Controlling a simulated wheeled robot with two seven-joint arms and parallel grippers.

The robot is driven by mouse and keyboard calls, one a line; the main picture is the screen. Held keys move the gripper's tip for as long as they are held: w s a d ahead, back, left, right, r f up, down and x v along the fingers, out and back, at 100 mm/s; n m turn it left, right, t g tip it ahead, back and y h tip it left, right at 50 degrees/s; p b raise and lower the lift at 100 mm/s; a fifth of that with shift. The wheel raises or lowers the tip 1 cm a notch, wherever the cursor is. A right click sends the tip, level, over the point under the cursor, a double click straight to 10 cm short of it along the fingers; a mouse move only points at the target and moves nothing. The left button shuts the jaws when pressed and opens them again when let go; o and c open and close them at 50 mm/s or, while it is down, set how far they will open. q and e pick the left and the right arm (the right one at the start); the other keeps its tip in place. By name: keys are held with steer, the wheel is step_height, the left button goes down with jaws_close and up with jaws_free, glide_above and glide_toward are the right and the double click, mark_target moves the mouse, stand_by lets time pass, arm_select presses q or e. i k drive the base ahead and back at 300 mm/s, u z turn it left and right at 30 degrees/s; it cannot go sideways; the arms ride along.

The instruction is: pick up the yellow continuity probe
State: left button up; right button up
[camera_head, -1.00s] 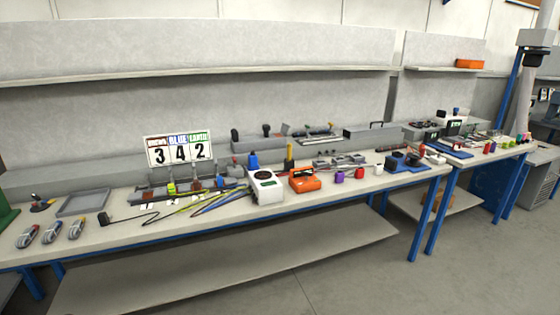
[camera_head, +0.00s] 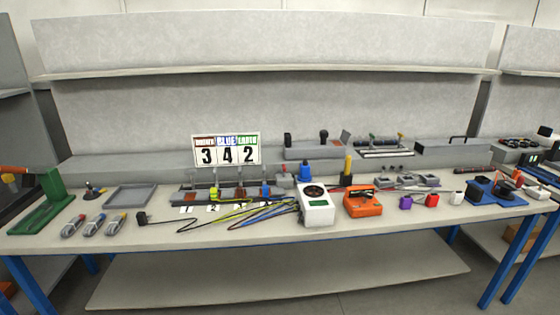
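A yellow upright stick-like thing (camera_head: 348,168), which looks like the yellow continuity probe, stands in a small dark base on the bench (camera_head: 140,245). It is just behind the orange box-shaped device (camera_head: 362,203) and right of a blue-topped thing (camera_head: 305,172). Its lower end is hidden in or behind the base. Neither of my grippers shows in this view.
A white boxy instrument (camera_head: 316,207) stands left of the orange device. Yellow, blue and black cables (camera_head: 235,215) lie to its left. A grey tray (camera_head: 130,196) and several grey-bodied tools (camera_head: 93,225) are at left. Purple (camera_head: 405,202) and red (camera_head: 432,200) pieces stand at right.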

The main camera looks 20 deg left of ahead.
mark_target(348, 158)
steer(key=u, duration=0.5)
steer(key=i, duration=0.7)
steer(key=u, duration=0.3)
